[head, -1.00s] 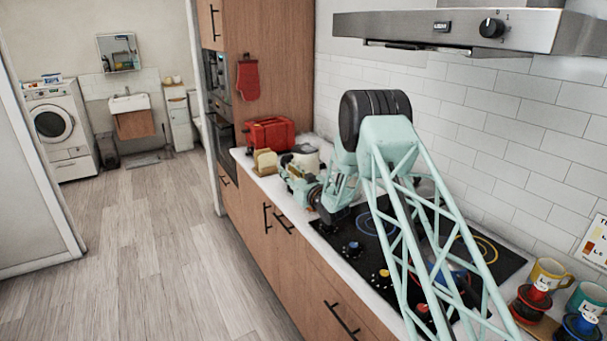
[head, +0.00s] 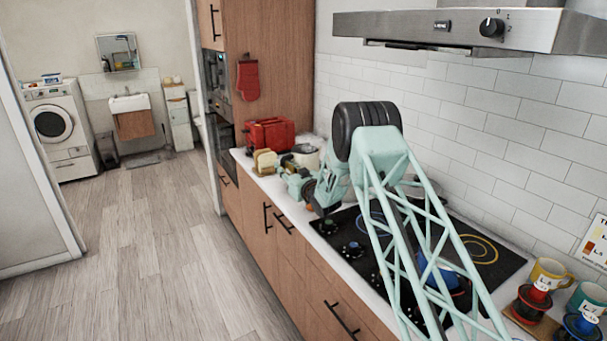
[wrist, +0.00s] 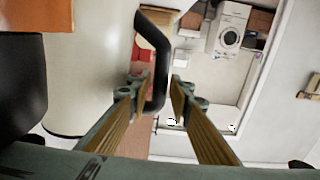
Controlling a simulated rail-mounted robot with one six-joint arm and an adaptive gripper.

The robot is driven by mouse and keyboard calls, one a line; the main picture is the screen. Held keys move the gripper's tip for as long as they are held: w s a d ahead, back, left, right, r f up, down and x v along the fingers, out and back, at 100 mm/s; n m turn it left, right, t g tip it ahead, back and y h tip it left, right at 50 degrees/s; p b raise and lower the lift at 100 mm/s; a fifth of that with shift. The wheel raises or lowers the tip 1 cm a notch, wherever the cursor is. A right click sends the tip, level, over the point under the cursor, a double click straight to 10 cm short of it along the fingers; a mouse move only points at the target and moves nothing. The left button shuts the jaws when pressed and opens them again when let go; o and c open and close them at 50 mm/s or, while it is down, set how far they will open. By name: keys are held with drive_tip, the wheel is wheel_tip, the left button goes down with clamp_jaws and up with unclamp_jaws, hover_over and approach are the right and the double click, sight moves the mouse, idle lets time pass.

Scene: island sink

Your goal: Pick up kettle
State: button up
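The kettle (head: 308,154) is a pale, cream-coloured vessel on the counter, partly hidden behind my arm in the head view. In the wrist view its rounded body (wrist: 85,70) fills the left side, with a black loop handle (wrist: 160,75) standing out to the right. My gripper (wrist: 155,92) is open, one finger on each side of the handle's lower part as seen from the wrist. Gaps show between the fingers and the handle; I cannot tell the depth exactly. In the head view my gripper (head: 296,182) is small beside the kettle.
A red toaster (head: 269,133) and bread slices (head: 264,161) stand close to the kettle. A black cooktop (head: 350,232) lies under my arm. Mugs (head: 551,273) stand at the right. The range hood (head: 460,28) hangs above; a tiled wall runs behind.

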clamp_jaws()
idle(0.3)
drive_tip(key=shift+r, duration=0.3)
idle(0.3)
drive_tip(key=shift+a+r, duration=0.15)
drive_tip(key=shift+r, duration=4.65)
